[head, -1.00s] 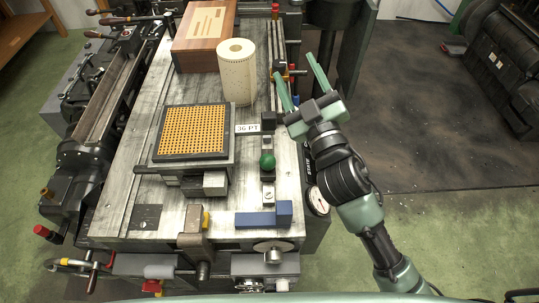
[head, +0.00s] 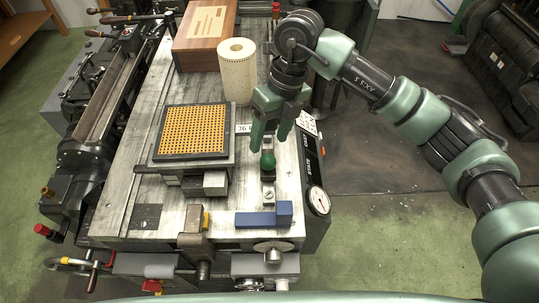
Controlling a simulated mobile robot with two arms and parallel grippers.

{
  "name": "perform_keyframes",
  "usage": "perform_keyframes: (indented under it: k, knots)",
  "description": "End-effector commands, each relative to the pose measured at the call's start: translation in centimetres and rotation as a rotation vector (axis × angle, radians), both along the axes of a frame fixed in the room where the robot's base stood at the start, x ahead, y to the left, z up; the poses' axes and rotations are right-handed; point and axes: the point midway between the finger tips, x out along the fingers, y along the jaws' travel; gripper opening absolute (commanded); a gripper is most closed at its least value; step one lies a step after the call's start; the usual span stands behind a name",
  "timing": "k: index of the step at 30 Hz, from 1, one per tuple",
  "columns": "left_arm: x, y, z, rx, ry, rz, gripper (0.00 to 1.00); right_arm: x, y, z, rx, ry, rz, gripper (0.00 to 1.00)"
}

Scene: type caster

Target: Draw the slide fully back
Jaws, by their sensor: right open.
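The slide with a round green knob (head: 267,161) sits on a narrow metal rail (head: 268,194) along the right side of the machine table. My right gripper (head: 269,145) points down just behind the knob, with its two green fingers apart and nothing seen between them. The fingertips look close to the knob, but I cannot tell if they touch it. The gripper hides the far part of the rail. My left gripper is not in view.
A matrix case with a yellow grid (head: 194,130) lies left of the rail. A paper roll (head: 238,72) and a wooden box (head: 205,35) stand behind. A blue block (head: 262,217) lies in front, and a round gauge (head: 318,200) is at the right.

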Motion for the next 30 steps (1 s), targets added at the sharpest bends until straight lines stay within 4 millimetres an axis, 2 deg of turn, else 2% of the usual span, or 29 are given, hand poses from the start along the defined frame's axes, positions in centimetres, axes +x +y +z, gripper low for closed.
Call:
perform_keyframes:
  k: [2, 5, 12, 18, 29, 30]
  knots:
    - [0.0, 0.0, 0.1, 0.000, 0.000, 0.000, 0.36, 0.4, -0.9, 0.0, -0.044, -0.009, -0.009, 0.59]
    - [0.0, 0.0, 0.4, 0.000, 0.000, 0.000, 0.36, 0.4, -1.1, -0.8, -0.056, -0.009, -0.012, 0.59]
    - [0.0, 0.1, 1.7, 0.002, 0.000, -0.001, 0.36, -0.2, -0.3, -4.4, -0.051, -0.005, -0.010, 0.59]
    - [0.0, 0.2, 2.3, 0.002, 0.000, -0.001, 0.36, -0.4, 0.1, -6.8, -0.049, -0.007, -0.010, 0.59]
    - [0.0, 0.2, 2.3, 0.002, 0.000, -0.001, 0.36, -0.4, 0.2, -7.5, -0.047, -0.010, -0.009, 0.59]
    - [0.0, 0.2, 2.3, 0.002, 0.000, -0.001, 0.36, -0.4, 0.2, -7.5, -0.047, -0.010, -0.009, 0.47]
